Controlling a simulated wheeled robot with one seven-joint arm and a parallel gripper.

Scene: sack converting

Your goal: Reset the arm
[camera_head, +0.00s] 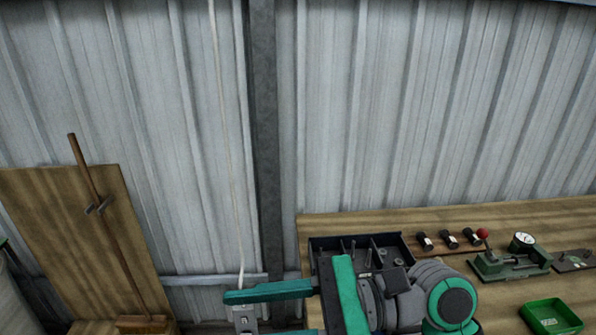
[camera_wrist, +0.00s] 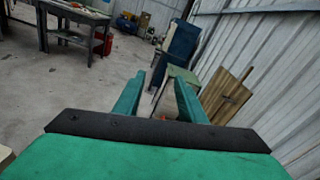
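My gripper (camera_head: 240,314) reaches out to the left at the bottom of the head view, in front of the metal wall and off the left end of the wooden bench. In the wrist view my gripper (camera_wrist: 159,90) shows its two green fingers spread apart, with nothing held between them. The floor and distant objects show through the gap. My arm, green and grey, crosses the front left part of the bench in the head view and hides some of it.
The wooden bench (camera_head: 395,222) carries a black tray (camera_head: 330,242), several small dark cylinders, a green clamp device (camera_head: 510,262) with a red knob and gauge, and a green bin (camera_head: 551,317). A wooden board (camera_head: 50,215) leans left. A worktable (camera_wrist: 75,18) stands across open floor.

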